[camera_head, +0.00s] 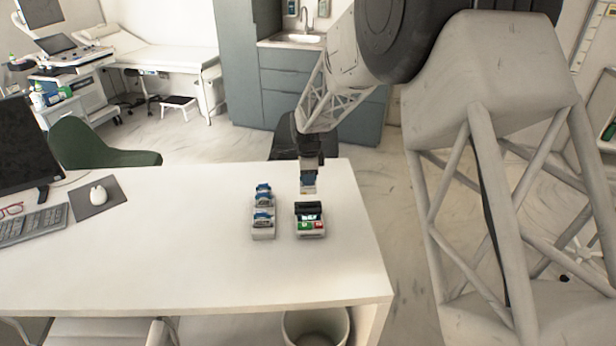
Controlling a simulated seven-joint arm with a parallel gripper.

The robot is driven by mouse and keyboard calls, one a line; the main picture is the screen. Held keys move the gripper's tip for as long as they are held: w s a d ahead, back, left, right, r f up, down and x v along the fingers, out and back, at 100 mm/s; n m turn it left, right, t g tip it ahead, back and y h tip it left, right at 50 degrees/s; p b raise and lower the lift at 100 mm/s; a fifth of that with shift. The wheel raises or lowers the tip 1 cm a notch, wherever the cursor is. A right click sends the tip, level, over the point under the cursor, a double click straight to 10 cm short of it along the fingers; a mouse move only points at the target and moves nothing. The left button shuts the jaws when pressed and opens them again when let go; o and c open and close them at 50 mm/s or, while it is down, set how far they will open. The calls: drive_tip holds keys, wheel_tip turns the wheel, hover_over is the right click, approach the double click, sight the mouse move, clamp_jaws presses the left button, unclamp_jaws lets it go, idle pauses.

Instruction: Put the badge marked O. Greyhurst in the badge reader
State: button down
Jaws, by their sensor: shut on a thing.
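My gripper (309,174) points down above the desk, just behind the badge reader, and is shut on a badge (308,185). The badge reader (310,224) is a small pale unit with a dark top, a lit display, and a green and a red patch in front. The held badge is above and apart from it. To its left, a pale rack (263,234) holds several blue and white badges (263,200) in a row.
The white desk (200,265) has wide clear room left of the rack and in front. A mouse (98,194) on a grey mat, a keyboard (32,226), red glasses (11,210) and a monitor (18,150) stand at the left. The desk's right edge is close to the reader.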

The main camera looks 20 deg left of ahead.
drive_tip(key=shift+f, duration=1.75)
drive_tip(key=shift+f, duration=2.25)
idle(2.4)
drive_tip(key=c, duration=1)
unclamp_jaws()
drive_tip(key=shift+o, duration=0.4)
drive_tip(key=shift+o, duration=0.8)
drive_tip(key=shift+r, duration=0.15)
